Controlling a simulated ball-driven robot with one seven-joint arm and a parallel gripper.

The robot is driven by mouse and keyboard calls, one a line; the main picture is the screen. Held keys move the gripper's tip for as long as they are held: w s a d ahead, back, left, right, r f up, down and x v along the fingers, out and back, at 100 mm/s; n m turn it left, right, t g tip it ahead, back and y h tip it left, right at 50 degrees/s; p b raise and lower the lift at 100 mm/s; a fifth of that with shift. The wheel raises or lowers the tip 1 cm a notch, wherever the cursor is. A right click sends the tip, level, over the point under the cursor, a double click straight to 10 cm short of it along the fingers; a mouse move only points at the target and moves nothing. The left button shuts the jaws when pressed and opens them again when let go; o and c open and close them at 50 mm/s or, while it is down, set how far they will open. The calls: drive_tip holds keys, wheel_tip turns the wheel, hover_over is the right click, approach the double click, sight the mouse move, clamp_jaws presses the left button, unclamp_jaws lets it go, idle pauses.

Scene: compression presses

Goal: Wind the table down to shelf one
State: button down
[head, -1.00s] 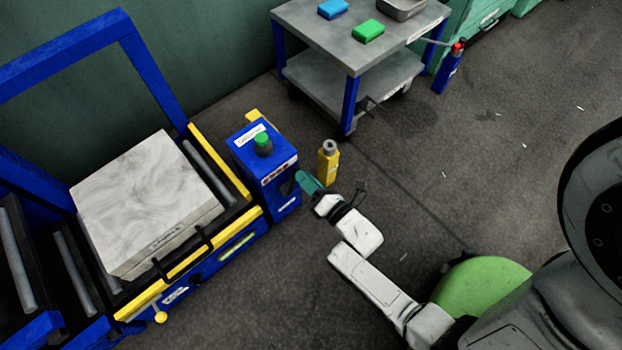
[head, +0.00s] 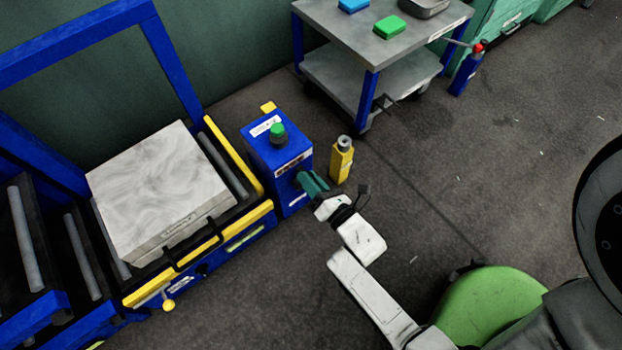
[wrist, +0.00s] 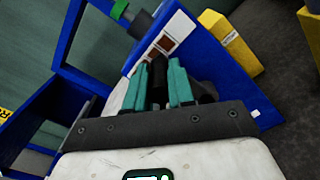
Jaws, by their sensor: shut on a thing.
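A blue box (head: 277,160) with a green button (head: 277,133) on top stands beside the roller table (head: 252,218), which has yellow edges. A large pale marbled block (head: 160,185) lies on the table's rollers. My gripper (head: 307,183) has teal fingers and is at the front face of the box. In the wrist view my gripper (wrist: 160,80) is shut on a dark handle (wrist: 158,93) at that face. The fingers hide much of the handle, so its full shape cannot be told. A shelf marking is not readable.
A yellow bottle-like object (head: 341,162) stands on the floor just right of my gripper. A grey cart (head: 400,45) with blue legs stands behind, and a blue cylinder (head: 467,72) stands right of it. The floor to the right is open.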

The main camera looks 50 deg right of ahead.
drive_tip(key=shift+a, duration=0.25)
drive_tip(key=c, duration=1.2)
unclamp_jaws()
drive_tip(key=shift+o, duration=1.2)
drive_tip(key=shift+d, duration=0.1)
drive_tip(key=p+v, duration=0.2)
drive_tip(key=v, duration=0.8)
drive_tip(key=shift+s, duration=0.35)
